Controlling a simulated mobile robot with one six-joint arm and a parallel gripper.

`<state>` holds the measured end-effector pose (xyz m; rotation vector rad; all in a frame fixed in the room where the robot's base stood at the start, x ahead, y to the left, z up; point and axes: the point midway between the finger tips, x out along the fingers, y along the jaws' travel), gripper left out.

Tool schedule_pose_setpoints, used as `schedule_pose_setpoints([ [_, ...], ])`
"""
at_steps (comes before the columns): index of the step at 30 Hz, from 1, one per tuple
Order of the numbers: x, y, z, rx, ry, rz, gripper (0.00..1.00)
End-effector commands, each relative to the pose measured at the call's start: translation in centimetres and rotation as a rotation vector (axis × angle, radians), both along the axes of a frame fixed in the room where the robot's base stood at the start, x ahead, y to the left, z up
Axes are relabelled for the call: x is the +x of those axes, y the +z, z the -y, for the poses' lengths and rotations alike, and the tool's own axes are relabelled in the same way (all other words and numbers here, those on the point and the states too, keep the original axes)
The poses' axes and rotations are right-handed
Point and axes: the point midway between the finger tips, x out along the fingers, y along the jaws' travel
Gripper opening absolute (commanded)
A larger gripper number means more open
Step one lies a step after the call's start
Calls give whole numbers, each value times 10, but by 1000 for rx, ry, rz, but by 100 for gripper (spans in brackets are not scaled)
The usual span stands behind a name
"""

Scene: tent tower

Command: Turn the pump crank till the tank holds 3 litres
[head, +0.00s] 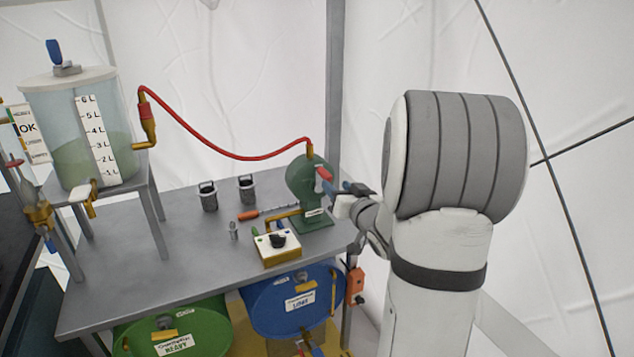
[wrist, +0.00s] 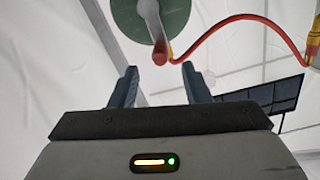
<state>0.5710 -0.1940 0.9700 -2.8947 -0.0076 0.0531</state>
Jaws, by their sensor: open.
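The clear tank (head: 60,125) stands on a raised stand at the left, with a litre scale (head: 98,140) on its front. Its green liquid (head: 72,165) reaches about the 3 L mark; the exact level is hard to read. The green pump (head: 303,185) stands near the right end of the bench. Its crank has a red handle (head: 324,173), also in the wrist view (wrist: 159,52). My gripper (wrist: 160,75) is open and empty beside the pump. The handle shows just beyond and between the fingertips; no contact is visible.
A red hose (head: 220,153) runs from pump to tank. A switch box (head: 277,248), an orange-handled tool (head: 250,215) and two small canisters (head: 208,196) are on the metal bench (head: 180,250). Green (head: 175,335) and blue (head: 295,300) drums lie below.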

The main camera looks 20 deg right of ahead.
Motion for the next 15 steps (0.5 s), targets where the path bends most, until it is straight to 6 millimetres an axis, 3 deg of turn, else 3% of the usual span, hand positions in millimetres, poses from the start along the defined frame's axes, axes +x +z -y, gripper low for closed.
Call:
schedule_pose_setpoints([
  [5, 8, -2, 2, 18, 22, 36, 43],
  [15, 60, -1, -1, 17, 24, 35, 43],
])
